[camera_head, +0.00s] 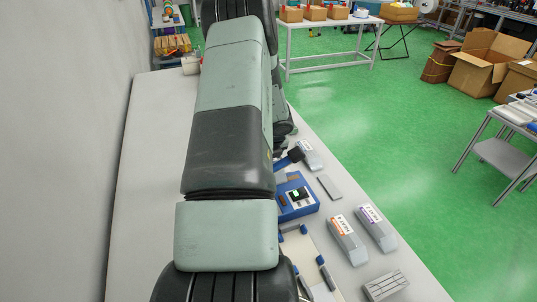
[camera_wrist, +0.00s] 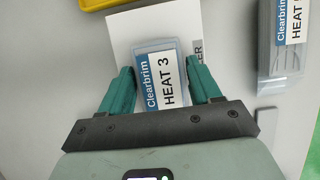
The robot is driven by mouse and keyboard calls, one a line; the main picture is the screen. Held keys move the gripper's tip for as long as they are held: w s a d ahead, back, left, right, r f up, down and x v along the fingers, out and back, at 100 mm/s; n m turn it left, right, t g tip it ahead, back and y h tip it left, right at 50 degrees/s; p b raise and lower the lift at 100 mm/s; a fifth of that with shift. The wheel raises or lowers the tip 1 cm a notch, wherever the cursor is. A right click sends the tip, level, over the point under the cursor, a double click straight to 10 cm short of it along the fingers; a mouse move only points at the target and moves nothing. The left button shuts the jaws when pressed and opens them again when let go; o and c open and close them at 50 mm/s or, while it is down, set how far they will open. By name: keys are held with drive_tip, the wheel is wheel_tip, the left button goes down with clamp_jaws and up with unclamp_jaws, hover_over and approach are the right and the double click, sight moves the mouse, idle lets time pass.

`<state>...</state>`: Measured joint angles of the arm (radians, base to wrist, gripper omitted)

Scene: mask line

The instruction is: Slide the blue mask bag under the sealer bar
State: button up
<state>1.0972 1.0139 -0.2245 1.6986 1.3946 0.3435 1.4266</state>
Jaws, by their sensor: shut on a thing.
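In the wrist view my gripper (camera_wrist: 159,65) has its two teal fingers on either side of a packet (camera_wrist: 160,50) and is shut on it. The packet has a pale blue-grey edge and a label reading "Clearbrim HEAT 3"; I take it for the mask bag. It is over a white sheet (camera_wrist: 122,30); I cannot tell whether it touches it. In the head view my arm hides the gripper and this packet. A blue machine (camera_head: 309,208) with a small green screen, apparently the sealer, stands right of my arm, with a dark lever-like part (camera_head: 290,157) at its far end.
Several grey labelled packs lie on the table's right side, one nearer (camera_head: 347,240) and one beside it (camera_head: 376,228). Another labelled pack (camera_wrist: 282,55) is at the wrist view's right. A yellow edge (camera_wrist: 105,4) shows at its top. The table's left side (camera_head: 150,180) is clear.

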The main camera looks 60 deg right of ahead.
drive_tip(key=o, duration=1.1)
drive_tip(key=shift+r, duration=0.1)
drive_tip(key=shift+r, duration=0.9)
drive_tip(key=shift+r, duration=0.1)
drive_tip(key=shift+r, duration=2.9)
